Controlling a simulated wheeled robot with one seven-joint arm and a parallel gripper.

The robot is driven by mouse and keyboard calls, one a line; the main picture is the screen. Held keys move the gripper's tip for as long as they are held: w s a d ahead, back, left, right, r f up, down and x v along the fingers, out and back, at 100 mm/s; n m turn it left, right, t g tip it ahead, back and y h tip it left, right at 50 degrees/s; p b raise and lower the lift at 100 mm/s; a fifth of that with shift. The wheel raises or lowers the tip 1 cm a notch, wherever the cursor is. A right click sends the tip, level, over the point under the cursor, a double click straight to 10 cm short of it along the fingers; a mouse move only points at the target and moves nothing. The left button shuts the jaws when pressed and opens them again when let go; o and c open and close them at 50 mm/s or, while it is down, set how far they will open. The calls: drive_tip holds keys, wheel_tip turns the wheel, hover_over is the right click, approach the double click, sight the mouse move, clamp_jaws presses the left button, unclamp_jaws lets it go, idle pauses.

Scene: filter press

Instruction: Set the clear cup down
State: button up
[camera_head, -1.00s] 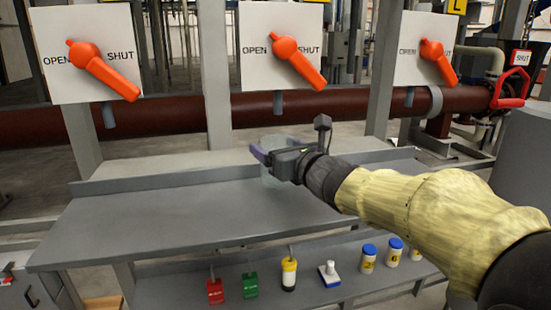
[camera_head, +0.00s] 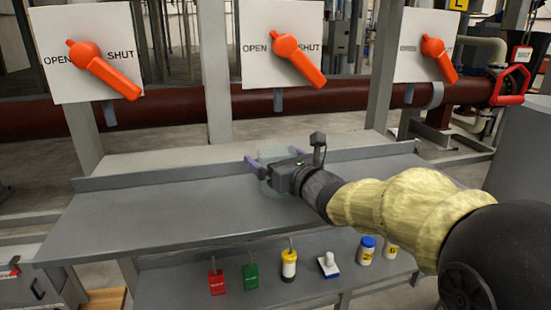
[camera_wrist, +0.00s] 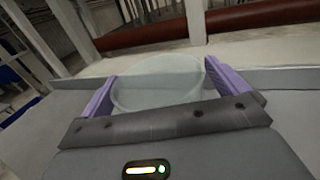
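The clear cup (camera_head: 268,184) is over the upper grey bench (camera_head: 150,217), near its raised back edge. It is see-through and looks roughly upright. My gripper (camera_head: 281,160) is around it, with one purple finger on each side. In the wrist view, the cup's wide round rim (camera_wrist: 158,66) fills the gap between the fingertips, and my gripper (camera_wrist: 160,85) looks shut on it. The cup's lower part is partly hidden by the gripper body, and I cannot tell whether its base touches the bench.
Bench room left of the cup is clear. A lower shelf holds a red item (camera_head: 216,283), a green item (camera_head: 250,277), a yellow-banded bottle (camera_head: 289,266) and blue-lidded jar (camera_head: 366,250). Orange valve handles (camera_head: 299,62) and a dark red pipe (camera_head: 300,98) are behind.

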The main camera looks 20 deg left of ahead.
drive_tip(key=shift+s+r, duration=0.1)
idle(0.3)
drive_tip(key=b+v, duration=0.5)
drive_tip(key=v, duration=0.7)
idle(0.6)
